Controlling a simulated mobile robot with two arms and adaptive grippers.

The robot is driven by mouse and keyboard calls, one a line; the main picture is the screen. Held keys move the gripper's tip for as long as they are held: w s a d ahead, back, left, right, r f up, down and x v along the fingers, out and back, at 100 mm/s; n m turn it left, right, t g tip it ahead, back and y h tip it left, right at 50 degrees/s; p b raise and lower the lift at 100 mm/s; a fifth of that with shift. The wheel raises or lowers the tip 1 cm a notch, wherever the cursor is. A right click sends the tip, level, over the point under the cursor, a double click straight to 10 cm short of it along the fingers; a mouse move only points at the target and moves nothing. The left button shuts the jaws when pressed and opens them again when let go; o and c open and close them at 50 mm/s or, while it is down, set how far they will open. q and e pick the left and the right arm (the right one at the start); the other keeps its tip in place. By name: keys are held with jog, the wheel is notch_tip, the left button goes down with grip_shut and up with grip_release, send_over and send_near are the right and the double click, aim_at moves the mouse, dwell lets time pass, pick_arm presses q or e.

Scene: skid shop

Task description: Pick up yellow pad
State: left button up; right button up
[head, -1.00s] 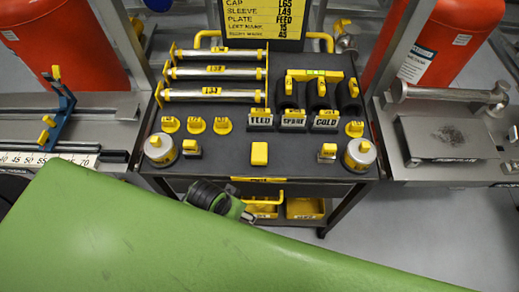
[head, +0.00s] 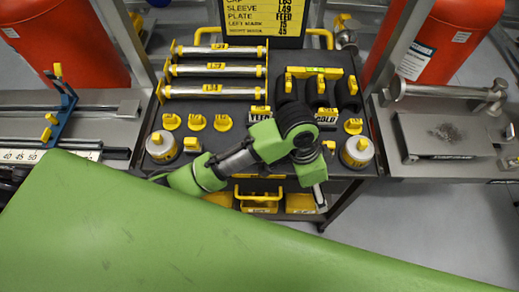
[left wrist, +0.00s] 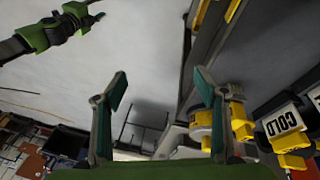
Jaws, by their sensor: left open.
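The yellow pad that stood at the front middle of the dark cart top (head: 225,140) is hidden behind my left arm in the head view. I cannot pick it out in the left wrist view. My left gripper (head: 319,194) hangs at the cart's front edge, right of the middle, small and partly hidden by its wrist. In the left wrist view my left gripper (left wrist: 162,92) has its two fingers wide apart with nothing between them. A green and black arm part shows at that view's upper left, probably my right arm; its jaws are unclear.
Silver yellow-topped cans (head: 161,146) (head: 358,152) stand at the cart's front corners. Silver bars (head: 210,90), yellow pieces (head: 197,122) and the COLD block (left wrist: 284,122) crowd the top. A green surface fills the foreground.

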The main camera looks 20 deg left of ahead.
pick_arm(q)
jog(key=w+a+r+m+y, duration=0.3)
jog(key=w+a+r+y, duration=0.6)
jog(key=a, duration=0.3)
jog(key=shift+g+h, duration=0.5)
jog(key=x, duration=0.5)
jog(key=w+b+x, duration=0.1)
jog(key=x, duration=0.2)
jog(key=shift+f, duration=0.1)
jog(key=x, duration=0.2)
jog(key=p+x, duration=0.1)
jog(key=x, duration=0.1)
jog(key=shift+a+f, duration=0.1)
jog(key=shift+a, duration=0.3)
jog(key=shift+a+f, duration=0.2)
jog(key=shift+f, duration=0.3)
jog(key=c, duration=1.2)
